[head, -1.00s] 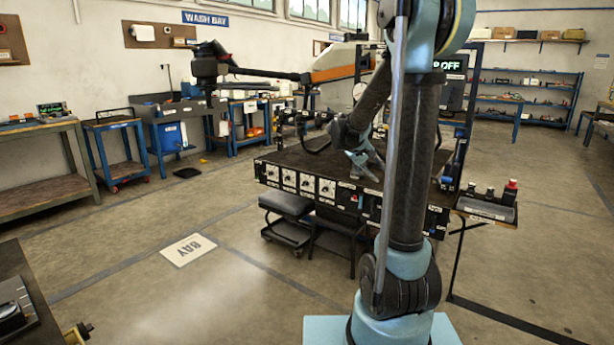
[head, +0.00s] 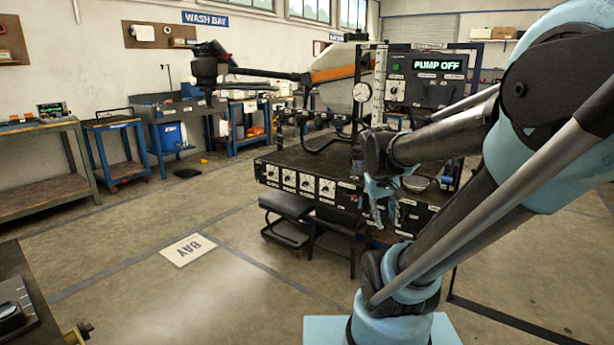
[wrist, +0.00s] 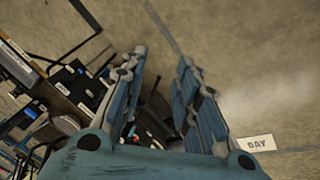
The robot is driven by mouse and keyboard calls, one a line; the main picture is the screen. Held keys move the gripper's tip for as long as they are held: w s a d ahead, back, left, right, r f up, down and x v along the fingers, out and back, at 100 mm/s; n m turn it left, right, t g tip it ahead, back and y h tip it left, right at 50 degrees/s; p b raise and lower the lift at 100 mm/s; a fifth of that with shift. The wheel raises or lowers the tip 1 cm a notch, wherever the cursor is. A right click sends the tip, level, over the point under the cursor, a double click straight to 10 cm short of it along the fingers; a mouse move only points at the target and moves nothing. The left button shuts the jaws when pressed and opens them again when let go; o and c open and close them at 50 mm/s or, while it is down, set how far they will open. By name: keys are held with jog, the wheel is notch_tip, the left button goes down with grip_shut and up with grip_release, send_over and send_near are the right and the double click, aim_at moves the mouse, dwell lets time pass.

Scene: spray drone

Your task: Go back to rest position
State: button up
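My gripper (head: 385,210) hangs in front of the bench with the knobs and gauge in the head view, fingers pointing down. In the wrist view my gripper (wrist: 163,75) has its two blue fingers apart, with nothing between them but the view of the floor and dark items beyond. My arm folds back toward the right of the head view.
The dark bench (head: 300,160) with a row of knobs stands ahead, with a pump panel (head: 437,66) reading PUMP OFF. A black stool (head: 287,204) is below it. A drone (head: 335,68) is behind.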

jog(key=s+a+f+y, duration=0.2)
jog(key=s+a+f, duration=0.2)
jog(key=s, duration=0.5)
notch_tip(320, 180, down, 2)
jog(key=shift+s+f+m+y, duration=0.1)
jog(key=shift+s+m+y, duration=0.2)
jog(key=shift+m, duration=0.1)
jog(key=shift+a, duration=0.1)
jog(key=shift+w+f, duration=0.15)
jog(key=shift+w, duration=0.25)
